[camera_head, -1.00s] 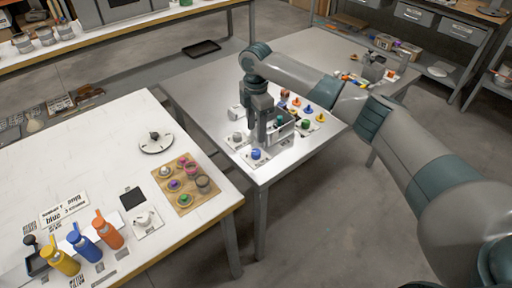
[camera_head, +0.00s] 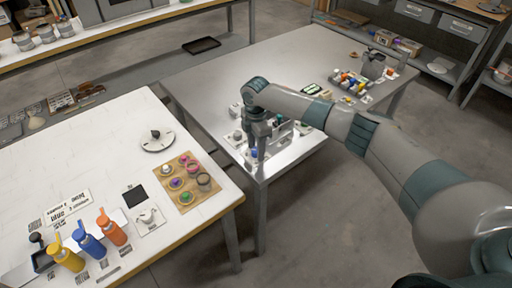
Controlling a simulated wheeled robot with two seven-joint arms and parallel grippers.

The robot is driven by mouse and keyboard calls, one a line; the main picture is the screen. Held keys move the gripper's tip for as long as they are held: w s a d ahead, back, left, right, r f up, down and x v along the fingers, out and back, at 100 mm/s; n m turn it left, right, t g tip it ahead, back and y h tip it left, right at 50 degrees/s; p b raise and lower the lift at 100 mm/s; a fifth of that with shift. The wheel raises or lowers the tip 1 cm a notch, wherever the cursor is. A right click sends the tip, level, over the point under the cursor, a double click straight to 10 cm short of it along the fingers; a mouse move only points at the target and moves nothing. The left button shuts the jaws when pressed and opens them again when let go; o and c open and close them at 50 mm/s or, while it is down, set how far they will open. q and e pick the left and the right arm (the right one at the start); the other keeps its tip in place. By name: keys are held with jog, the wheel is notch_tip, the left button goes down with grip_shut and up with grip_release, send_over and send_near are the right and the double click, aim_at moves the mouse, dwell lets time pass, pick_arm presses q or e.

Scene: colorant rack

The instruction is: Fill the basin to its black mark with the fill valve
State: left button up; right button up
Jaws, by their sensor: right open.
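My right gripper (camera_head: 259,152) reaches in from the right and points down at the near corner of the grey metal table. Its jaws are open, around or just above a blue knob (camera_head: 254,154); contact cannot be told. A small clear-walled box, which looks like the basin (camera_head: 283,131), stands just behind and right of the gripper, partly hidden by it. Its water level and black mark are too small to make out. Which knob is the fill valve is not readable. My left gripper is not in view.
My right forearm covers part of the metal table (camera_head: 210,85). Coloured pieces (camera_head: 350,82) stand at its far right. The white table (camera_head: 85,150) at left holds a wooden board (camera_head: 185,205), a round dial (camera_head: 157,140) and yellow, blue and orange bottles (camera_head: 90,245).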

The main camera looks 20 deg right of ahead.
jog(key=c, duration=1.1)
jog(key=shift+o, duration=0.2)
jog(key=m+p, duration=0.2)
jog(key=shift+r+p, duration=0.2)
jog(key=shift+p, duration=0.2)
jog(key=shift+f+m+p, duration=0.15)
jog(key=shift+m+p, duration=0.25)
jog(key=shift+m, duration=0.6)
jog(key=o, duration=1.1)
jog(key=shift+c, duration=0.2)
notch_tip(320, 180, up, 17)
jog(key=b, duration=0.4)
jog(key=shift+r, duration=0.2)
